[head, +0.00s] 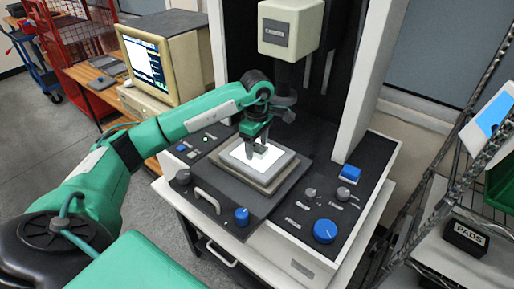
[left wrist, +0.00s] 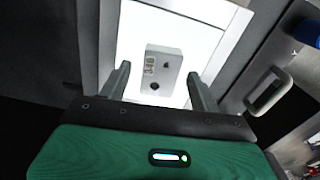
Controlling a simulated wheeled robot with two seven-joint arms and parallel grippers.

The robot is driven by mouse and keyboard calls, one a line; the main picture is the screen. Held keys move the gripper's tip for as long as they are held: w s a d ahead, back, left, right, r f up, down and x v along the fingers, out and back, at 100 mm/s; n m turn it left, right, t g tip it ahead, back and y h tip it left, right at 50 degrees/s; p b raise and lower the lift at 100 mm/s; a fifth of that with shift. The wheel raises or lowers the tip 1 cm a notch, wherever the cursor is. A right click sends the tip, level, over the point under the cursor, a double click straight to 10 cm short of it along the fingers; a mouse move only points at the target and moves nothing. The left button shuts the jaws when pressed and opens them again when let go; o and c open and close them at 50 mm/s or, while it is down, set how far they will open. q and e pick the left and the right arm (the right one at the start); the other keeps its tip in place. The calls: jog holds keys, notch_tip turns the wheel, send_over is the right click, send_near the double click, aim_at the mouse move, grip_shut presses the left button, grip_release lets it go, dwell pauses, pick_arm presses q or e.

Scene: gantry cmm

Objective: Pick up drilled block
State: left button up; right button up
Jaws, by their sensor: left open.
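The drilled block (left wrist: 163,70) is a small light grey block with dark holes. In the left wrist view it lies on the bright white plate (left wrist: 200,38) of the machine's stage. My left gripper (left wrist: 160,85) is open, with one finger on either side of the block's near end and gaps between. In the head view my left gripper (head: 257,153) points down over the lit plate (head: 262,160) and mostly hides the block. Whether the fingers are level with the block I cannot tell. My right gripper is not in view.
The machine's head (head: 290,28) and column stand behind the stage. A blue knob (head: 241,216), a grey handle (head: 208,200) and a large blue dial (head: 325,231) are in front. A monitor (head: 150,60) stands left, a PADS box (head: 465,238) right.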

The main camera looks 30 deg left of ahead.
pick_arm(q)
jog(key=c, duration=1.1)
jog(key=shift+c, duration=0.2)
